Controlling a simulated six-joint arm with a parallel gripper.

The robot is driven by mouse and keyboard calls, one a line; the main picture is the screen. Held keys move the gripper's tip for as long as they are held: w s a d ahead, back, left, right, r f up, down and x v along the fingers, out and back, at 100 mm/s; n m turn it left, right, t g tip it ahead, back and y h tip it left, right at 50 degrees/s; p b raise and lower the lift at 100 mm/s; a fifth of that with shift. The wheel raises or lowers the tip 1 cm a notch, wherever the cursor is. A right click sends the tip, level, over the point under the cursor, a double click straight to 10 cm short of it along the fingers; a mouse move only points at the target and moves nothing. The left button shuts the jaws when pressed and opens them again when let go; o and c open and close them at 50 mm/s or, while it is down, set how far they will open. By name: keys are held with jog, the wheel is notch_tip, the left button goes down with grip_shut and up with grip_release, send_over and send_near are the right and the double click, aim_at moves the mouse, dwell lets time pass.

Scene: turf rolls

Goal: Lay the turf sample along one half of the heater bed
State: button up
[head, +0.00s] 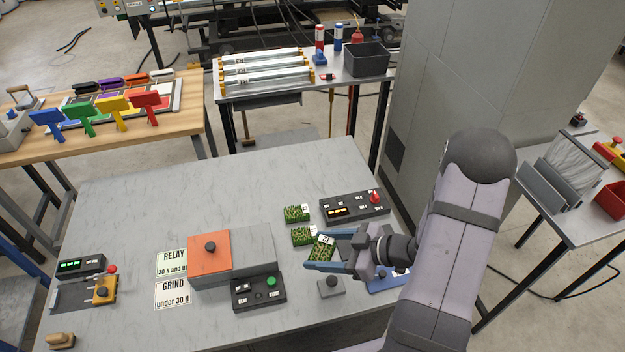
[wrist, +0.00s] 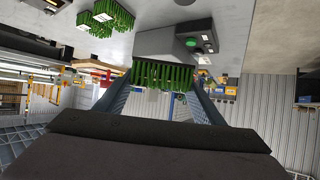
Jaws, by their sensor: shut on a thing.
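My gripper (head: 320,254) is shut on a green turf sample (head: 323,244), which has a small white label on top. The sample is held right of the heater bed, apart from it. In the wrist view the green turf (wrist: 165,75) spans between the two blue fingers. The heater bed (head: 252,247) is a grey block; an orange plate (head: 208,262) with a black knob covers its left half, and its right half is bare. In the wrist view the grey block (wrist: 155,42) shows beyond the turf; the orange plate is not visible there.
Two more labelled turf samples (head: 297,213) (head: 303,236) lie on the table behind my gripper. A black control box (head: 259,292) with a green button stands in front of the bed. RELAY (head: 172,262) and GRIND (head: 172,294) cards lie left. The table's back left is clear.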

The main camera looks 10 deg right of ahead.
jog(key=shift+w+a+f+b, duration=0.15)
jog(key=shift+a+f+b, duration=0.2)
jog(key=shift+f+b, duration=0.3)
jog(key=w+d+m+t+h+b, duration=0.4)
jog(key=w+d+m+h, duration=0.15)
jog(key=w, duration=0.25)
jog(key=d+m+t+h, duration=0.1)
jog(key=d+m+h, duration=0.45)
jog(key=d, duration=0.25)
jog(key=shift+y, duration=0.5)
jog(key=shift+f+p, duration=0.45)
jog(key=shift+f, duration=4.85)
jog(key=o, duration=1.1)
jog(key=shift+f, duration=0.1)
jog(key=shift+o, duration=0.2)
